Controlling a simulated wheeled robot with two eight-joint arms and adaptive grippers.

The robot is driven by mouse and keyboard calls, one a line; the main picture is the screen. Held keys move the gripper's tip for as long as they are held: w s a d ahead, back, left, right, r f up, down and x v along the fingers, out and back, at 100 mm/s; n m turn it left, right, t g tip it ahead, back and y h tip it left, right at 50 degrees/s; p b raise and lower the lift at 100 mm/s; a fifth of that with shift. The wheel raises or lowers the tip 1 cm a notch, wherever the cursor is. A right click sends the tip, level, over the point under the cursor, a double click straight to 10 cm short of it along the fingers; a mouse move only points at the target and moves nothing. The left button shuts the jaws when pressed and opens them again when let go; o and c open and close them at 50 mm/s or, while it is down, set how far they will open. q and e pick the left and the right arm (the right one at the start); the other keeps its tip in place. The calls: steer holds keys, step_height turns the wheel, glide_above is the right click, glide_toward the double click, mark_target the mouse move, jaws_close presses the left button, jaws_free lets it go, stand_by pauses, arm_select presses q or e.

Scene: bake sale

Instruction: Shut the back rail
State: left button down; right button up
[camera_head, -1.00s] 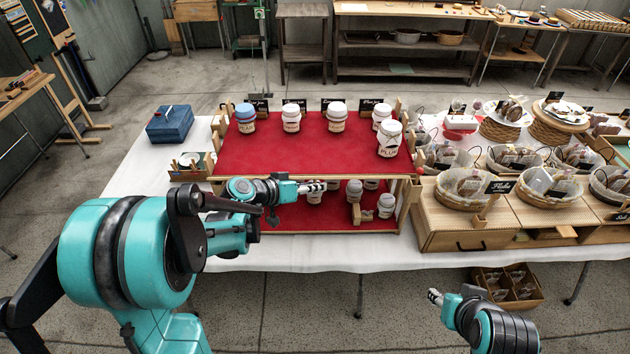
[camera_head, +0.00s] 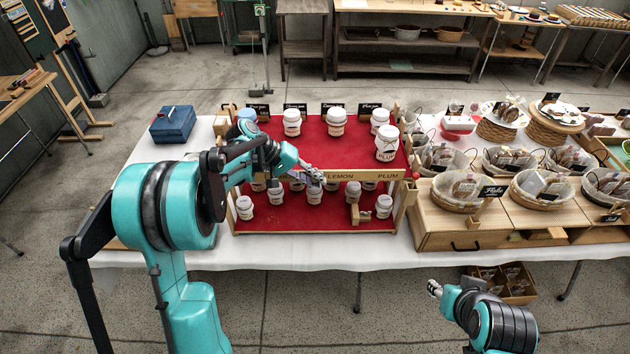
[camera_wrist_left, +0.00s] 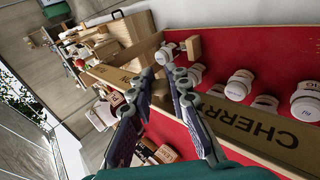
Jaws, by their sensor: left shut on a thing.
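A two-tier red display holds jars, with a wooden rail (camera_head: 362,175) along the front edge of its upper tier. The rail's face reads LEMON and PLUM in the head view. In the left wrist view, a wooden board (camera_wrist_left: 245,122) reads CHERRY. My left gripper (camera_head: 313,173) is at the rail, its fingers closed together on it. In the left wrist view its fingertips (camera_wrist_left: 158,66) meet at the wood; the exact contact is hard to see. My arm hides the rail's left part in the head view. My right gripper (camera_head: 434,288) hangs away from the table, its fingers too small to judge.
Jars such as the plum jar (camera_head: 387,144) stand on the upper tier, and several stand below, including a jar (camera_head: 244,207). A blue box (camera_head: 173,124) is at left. Baskets (camera_head: 457,190) on wooden drawers stand at right.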

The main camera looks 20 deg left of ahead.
arm_select(q)
steer(key=shift+w+g, duration=0.15)
steer(key=shift+g, duration=0.15)
steer(key=shift+r, duration=0.1)
steer(key=c, duration=1.4)
jaws_free()
steer(key=shift+c, duration=0.2)
steer(key=v, duration=1.2)
steer(key=s+d+f+t+y+b, duration=0.1)
steer(key=s+d+f+y+b, duration=0.25)
steer(key=s+d, duration=0.55)
steer(key=s+a+f+m+t+y+b, duration=0.1)
steer(key=s+f+y, duration=0.4)
steer(key=s, duration=0.9)
step_height(320, 180, down, 2)
steer(key=m+t+b, duration=0.1)
steer(key=t, duration=0.1)
steer(key=shift+s+f+m+t, duration=0.15)
steer(key=shift+s+m+t, duration=0.15)
steer(key=shift+s+m, duration=0.1)
